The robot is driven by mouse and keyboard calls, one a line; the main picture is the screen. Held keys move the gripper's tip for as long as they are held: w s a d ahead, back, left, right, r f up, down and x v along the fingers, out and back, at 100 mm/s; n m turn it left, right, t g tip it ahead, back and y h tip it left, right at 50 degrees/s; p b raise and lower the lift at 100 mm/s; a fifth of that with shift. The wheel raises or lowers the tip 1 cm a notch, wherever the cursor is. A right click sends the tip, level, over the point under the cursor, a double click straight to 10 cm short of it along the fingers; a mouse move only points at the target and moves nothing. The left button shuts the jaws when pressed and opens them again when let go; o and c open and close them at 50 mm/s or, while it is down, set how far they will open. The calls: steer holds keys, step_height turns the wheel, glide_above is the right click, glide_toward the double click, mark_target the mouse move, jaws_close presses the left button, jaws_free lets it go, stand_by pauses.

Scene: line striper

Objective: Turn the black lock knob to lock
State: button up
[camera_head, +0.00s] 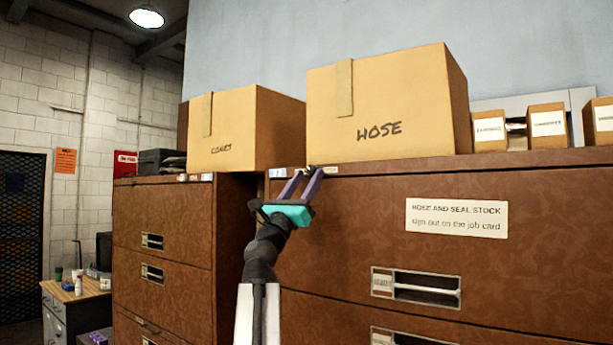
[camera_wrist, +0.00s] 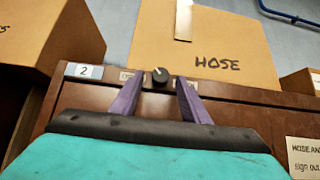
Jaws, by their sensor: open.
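The black lock knob (camera_wrist: 161,76) is a small round knob with a light pointer mark, near the top edge of the brown cabinet (camera_wrist: 240,95). In the wrist view it shows between the two purple fingers of my gripper (camera_wrist: 158,88). The fingers are spread apart, one on each side of the knob, and I cannot tell whether they touch it. In the head view my gripper (camera_head: 306,178) reaches up to the cabinet's top left corner, and the knob there is mostly hidden by the fingers. A small label (camera_wrist: 130,75) sits left of the knob.
A cardboard box marked HOSE (camera_head: 390,105) stands on the cabinet right above the knob. Another box (camera_head: 235,130) stands on the shorter cabinet (camera_head: 165,220) to the left. A number 2 tag (camera_wrist: 83,71) is left of the knob. Drawer handles (camera_head: 415,287) protrude lower down.

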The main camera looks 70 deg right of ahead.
steer(key=shift+s+d+r, duration=0.1)
steer(key=shift+d+r, duration=0.2)
